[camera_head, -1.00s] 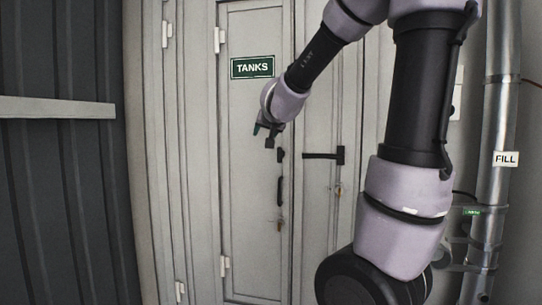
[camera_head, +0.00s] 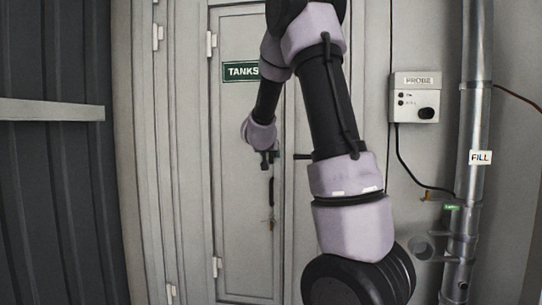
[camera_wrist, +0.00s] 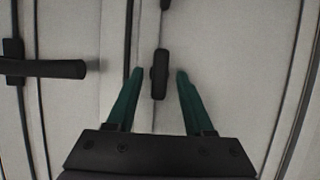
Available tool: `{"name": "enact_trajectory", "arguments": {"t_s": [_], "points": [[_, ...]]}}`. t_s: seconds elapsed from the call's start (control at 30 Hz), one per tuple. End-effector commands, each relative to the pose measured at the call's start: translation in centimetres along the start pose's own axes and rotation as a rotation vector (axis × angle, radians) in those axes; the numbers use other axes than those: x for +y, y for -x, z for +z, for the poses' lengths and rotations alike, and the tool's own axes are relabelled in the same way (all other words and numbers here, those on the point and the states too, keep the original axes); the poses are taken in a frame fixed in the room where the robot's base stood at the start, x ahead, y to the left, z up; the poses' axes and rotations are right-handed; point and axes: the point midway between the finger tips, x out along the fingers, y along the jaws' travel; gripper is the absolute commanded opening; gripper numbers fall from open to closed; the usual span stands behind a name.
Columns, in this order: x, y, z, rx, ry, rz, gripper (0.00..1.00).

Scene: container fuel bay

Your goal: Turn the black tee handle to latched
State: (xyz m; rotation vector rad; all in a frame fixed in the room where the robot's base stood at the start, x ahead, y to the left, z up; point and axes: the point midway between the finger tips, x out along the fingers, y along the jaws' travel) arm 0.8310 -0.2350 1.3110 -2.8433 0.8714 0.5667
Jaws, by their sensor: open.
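A short black handle (camera_wrist: 160,74), which I take to be the tee handle, stands out from the pale grey door in the wrist view. Its bar is upright in that picture. My gripper (camera_wrist: 159,72) is open, with one green finger on each side of the bar and a visible gap on both sides. I cannot tell how deep the fingertips reach along it. In the head view my gripper (camera_head: 265,158) is at the right edge of the door, below the TANKS sign, and largely hides the handle.
A dark pull handle (camera_head: 271,190) hangs below the gripper. A probe box (camera_head: 415,97) and the FILL pipe (camera_head: 478,130) are at right. A dark corrugated wall (camera_head: 50,180) is at left.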

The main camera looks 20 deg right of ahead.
Motion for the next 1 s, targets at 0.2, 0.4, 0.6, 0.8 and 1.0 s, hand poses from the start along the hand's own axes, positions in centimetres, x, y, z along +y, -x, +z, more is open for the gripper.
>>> {"name": "enact_trajectory", "arguments": {"t_s": [0.2,0.4,0.6,0.8,1.0], "points": [[0.02,-1.06,0.0,0.0,0.0,0.0,0.53],[0.01,-1.04,-0.01,0.0,0.0,-0.001,0.53],[0.01,-1.03,-0.02,0.0,0.0,-0.001,0.0],[0.02,-1.02,-0.02,0.0,-0.005,-0.003,0.0],[0.19,-1.04,-0.07,0.001,-0.054,-0.021,0.0]]}}
